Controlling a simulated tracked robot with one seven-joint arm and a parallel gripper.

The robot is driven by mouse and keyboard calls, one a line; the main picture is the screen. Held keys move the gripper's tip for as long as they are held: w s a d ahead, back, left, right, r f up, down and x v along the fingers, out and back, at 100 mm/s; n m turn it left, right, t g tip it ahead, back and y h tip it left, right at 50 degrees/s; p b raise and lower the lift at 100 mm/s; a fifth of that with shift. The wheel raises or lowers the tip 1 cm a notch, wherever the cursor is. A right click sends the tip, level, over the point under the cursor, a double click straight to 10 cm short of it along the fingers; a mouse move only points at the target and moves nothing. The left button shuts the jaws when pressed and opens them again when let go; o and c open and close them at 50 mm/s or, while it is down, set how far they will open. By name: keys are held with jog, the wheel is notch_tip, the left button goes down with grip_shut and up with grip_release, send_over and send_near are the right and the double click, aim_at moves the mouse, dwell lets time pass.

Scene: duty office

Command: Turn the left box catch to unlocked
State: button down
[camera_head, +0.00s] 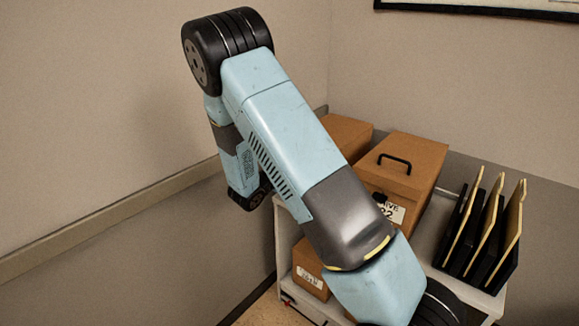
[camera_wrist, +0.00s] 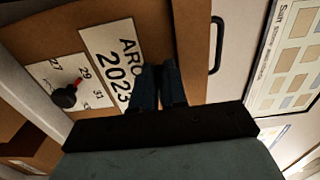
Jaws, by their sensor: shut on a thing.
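The left box (camera_head: 347,132) is brown and stands largely behind my arm in the head view. A brown box front (camera_wrist: 130,20) with a white label (camera_wrist: 113,62) reading "2023" fills much of the wrist view. My gripper (camera_wrist: 160,72) is at this front beside the label, its two dark fingertips close together. They are shut on the left box catch, which they hide, so its angle cannot be told. In the head view my gripper does not show.
A right box (camera_head: 415,150) with a black handle stands on the trolley, beside upright black and tan files (camera_head: 485,230). A smaller box (camera_head: 309,265) is below. The wrist view shows a black knob (camera_wrist: 66,96) on a numbered plate, a black handle (camera_wrist: 216,45) and a wall chart (camera_wrist: 290,60).

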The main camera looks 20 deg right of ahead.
jog(key=shift+f, duration=0.1)
dwell(0.3)
jog(key=c, duration=1.2)
grip_release()
jog(key=shift+o, duration=0.2)
jog(key=v, duration=1.3)
jog(key=shift+s+a, duration=0.2)
jog(key=shift+a, duration=0.15)
